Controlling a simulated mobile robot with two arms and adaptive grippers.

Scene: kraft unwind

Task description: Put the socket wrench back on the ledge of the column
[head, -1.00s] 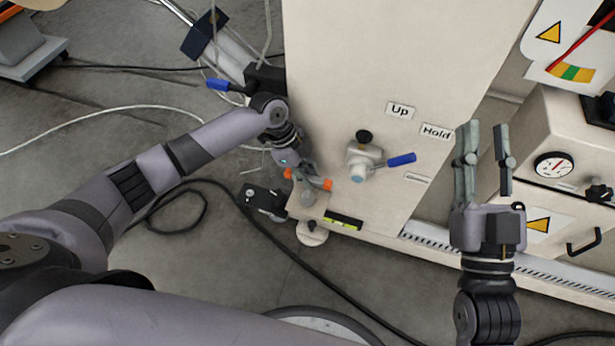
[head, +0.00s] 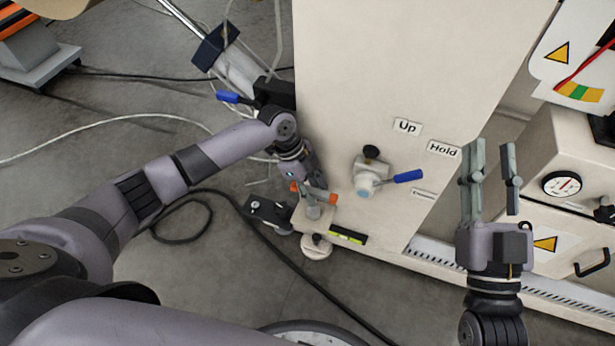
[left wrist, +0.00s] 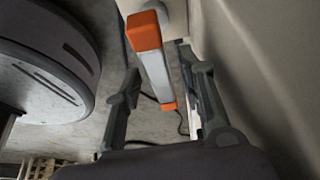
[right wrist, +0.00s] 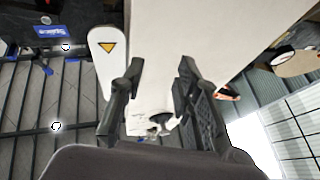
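In the left wrist view the wrench's bar (left wrist: 152,66) lies between the spread fingers (left wrist: 160,88), with gaps on both sides. My right gripper (head: 490,172) is open and empty, in front of the column's right side; its fingers also show apart in the right wrist view (right wrist: 158,75).
A valve with a blue lever (head: 408,176) sticks out of the column to the right. A cabinet with a gauge (head: 562,185) stands at the right. Dark cables cross the floor.

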